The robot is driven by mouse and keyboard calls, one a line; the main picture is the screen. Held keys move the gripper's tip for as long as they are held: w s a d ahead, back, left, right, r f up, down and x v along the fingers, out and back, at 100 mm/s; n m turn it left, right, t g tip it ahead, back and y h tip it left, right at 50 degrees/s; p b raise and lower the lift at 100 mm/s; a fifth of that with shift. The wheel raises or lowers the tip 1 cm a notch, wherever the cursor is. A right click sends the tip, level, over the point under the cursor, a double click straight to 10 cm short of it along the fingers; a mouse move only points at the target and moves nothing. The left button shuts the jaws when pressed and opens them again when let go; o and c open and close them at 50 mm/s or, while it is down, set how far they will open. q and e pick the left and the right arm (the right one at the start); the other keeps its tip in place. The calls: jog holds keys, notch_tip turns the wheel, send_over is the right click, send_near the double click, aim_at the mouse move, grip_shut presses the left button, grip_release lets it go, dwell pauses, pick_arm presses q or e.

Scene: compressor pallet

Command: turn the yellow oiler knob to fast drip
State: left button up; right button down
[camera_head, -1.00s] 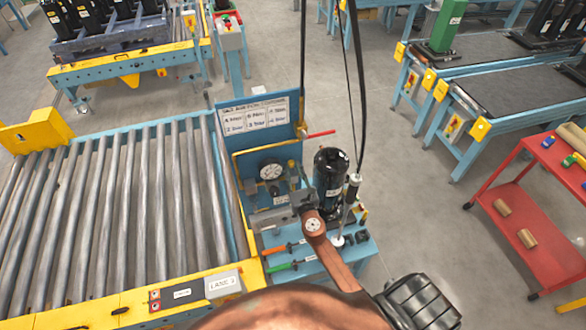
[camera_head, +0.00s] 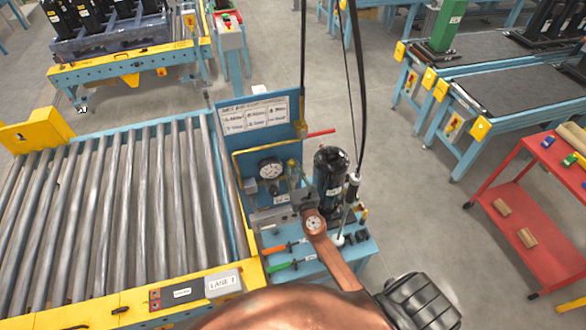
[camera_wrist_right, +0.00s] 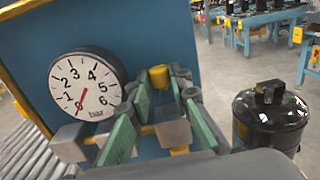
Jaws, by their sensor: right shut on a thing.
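The yellow oiler knob (camera_wrist_right: 158,77) shows in the right wrist view between the green-padded fingertips of my right gripper (camera_wrist_right: 160,92), which is shut on it. A clear block (camera_wrist_right: 173,131) and more yellow parts show below the knob, between the fingers. In the head view my right gripper (camera_head: 293,184) is over the blue bench, beside the pressure gauge (camera_head: 270,168), and the knob is too small there to read its setting. The gauge also shows in the wrist view (camera_wrist_right: 86,92), with its red needle near the low end.
A black compressor (camera_head: 330,172) stands close to the right of the gripper. A blue sign panel (camera_head: 255,116) rises behind. Orange-handled (camera_head: 285,246) and green-handled (camera_head: 285,265) tools lie in front. A roller conveyor (camera_head: 130,210) is at left, and a red cart (camera_head: 540,215) stands far right.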

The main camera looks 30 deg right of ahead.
jog(key=shift+d+n+y+b, duration=0.25)
jog(key=shift+n+y+b, duration=0.8)
jog(key=shift+y+b, duration=0.75)
jog(key=shift+d+n+y+b, duration=0.2)
jog(key=shift+n+y+b, duration=1)
jog(key=shift+b, duration=0.95)
jog(key=shift+d+n+y+b, duration=0.25)
jog(key=shift+n+y+b, duration=0.6)
jog(key=shift+y+b, duration=1.05)
jog(key=c, duration=2.1)
grip_release()
